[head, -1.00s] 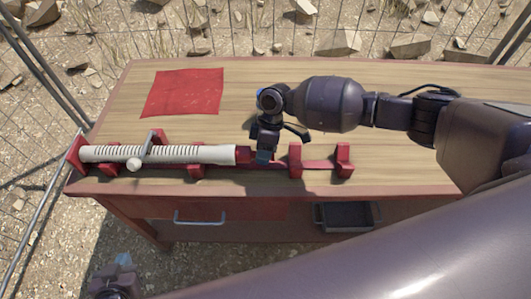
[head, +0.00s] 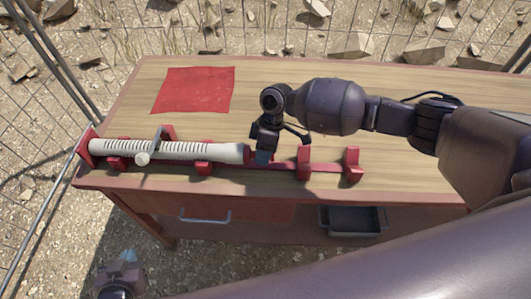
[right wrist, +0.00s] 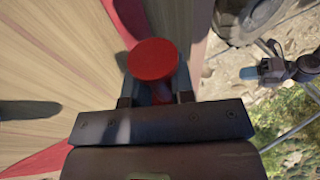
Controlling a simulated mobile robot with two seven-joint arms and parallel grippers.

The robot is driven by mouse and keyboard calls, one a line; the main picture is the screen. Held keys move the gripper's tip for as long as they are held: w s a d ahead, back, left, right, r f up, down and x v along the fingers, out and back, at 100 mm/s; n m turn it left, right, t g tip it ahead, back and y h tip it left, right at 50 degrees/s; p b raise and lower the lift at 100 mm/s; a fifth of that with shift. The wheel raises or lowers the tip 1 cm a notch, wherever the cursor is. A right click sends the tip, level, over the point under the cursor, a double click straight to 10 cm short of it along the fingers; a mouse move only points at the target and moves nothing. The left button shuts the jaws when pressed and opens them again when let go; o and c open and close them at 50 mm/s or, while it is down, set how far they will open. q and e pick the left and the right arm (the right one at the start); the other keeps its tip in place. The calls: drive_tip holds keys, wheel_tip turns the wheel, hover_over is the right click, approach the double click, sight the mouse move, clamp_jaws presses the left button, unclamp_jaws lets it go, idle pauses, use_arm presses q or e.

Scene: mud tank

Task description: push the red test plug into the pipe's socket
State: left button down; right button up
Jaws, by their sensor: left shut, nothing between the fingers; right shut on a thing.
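The white ribbed pipe (head: 185,149) lies on a low red rack near the table's front edge, its socket end toward the right. My right gripper (head: 263,156) is shut on the red test plug (right wrist: 153,60), right beside that end. A bit of red shows between the pipe end and my fingers in the head view. How deep the plug sits in the socket cannot be told. In the right wrist view the plug's round red face shows between my fingers (right wrist: 153,92). My left gripper (head: 125,264) is shut and empty, low at the left, away from the table.
A clamp with a white knob (head: 142,158) crosses the pipe. Empty red rack supports (head: 303,163) stand right of my gripper. A red cloth (head: 193,91) lies at the back left. A grey tray (head: 352,221) sits below the tabletop.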

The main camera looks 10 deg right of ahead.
drive_tip(key=shift+w+a, duration=0.2)
drive_tip(key=shift+a, duration=0.4)
drive_tip(key=o, duration=0.8)
drive_tip(key=shift+o, duration=0.2)
drive_tip(key=v, duration=1)
drive_tip(key=shift+r, duration=0.4)
drive_tip(key=shift+d, duration=0.1)
